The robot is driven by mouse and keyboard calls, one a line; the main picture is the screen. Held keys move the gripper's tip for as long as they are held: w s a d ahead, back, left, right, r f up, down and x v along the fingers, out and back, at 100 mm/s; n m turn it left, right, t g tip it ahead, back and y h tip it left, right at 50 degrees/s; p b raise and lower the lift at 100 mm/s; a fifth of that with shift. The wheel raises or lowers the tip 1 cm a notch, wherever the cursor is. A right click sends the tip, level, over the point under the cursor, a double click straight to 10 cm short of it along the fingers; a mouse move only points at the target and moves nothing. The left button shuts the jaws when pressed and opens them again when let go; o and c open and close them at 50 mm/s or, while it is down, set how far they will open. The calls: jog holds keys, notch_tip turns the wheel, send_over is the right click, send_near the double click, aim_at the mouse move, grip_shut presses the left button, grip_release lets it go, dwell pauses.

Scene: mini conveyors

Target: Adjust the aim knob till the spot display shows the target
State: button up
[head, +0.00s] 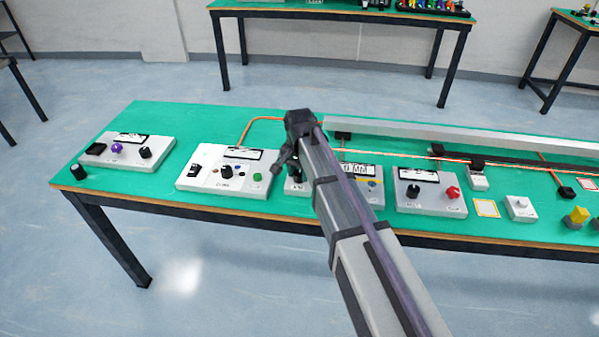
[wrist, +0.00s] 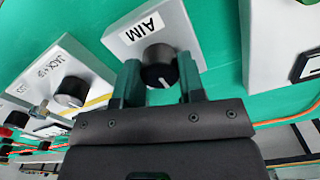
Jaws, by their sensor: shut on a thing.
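The aim knob (wrist: 158,54) is black with a pale pointer mark and sits on a light grey box (wrist: 172,22) labelled AIM. My gripper (wrist: 159,78) has its two fingers on either side of this knob and is shut on it. In the head view my gripper (head: 291,170) is over the middle of the green table, and my arm hides part of the box there. A display reading something like "0 MM" (head: 356,169) stands just right of my arm; its full text is partly hidden, and I cannot tell if it is the spot display.
A box with a knob marked JACK (wrist: 68,92) stands beside the aim box. More control boxes line the table: one with a purple knob (head: 117,148), one with a green button (head: 257,177), one with a red knob (head: 452,192). A long rail (head: 450,133) runs behind.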

jog(key=shift+c, duration=0.4)
jog(key=shift+n, duration=0.3)
jog(key=n, duration=0.2)
jog(key=shift+n, duration=2.5)
jog(key=o, duration=0.9)
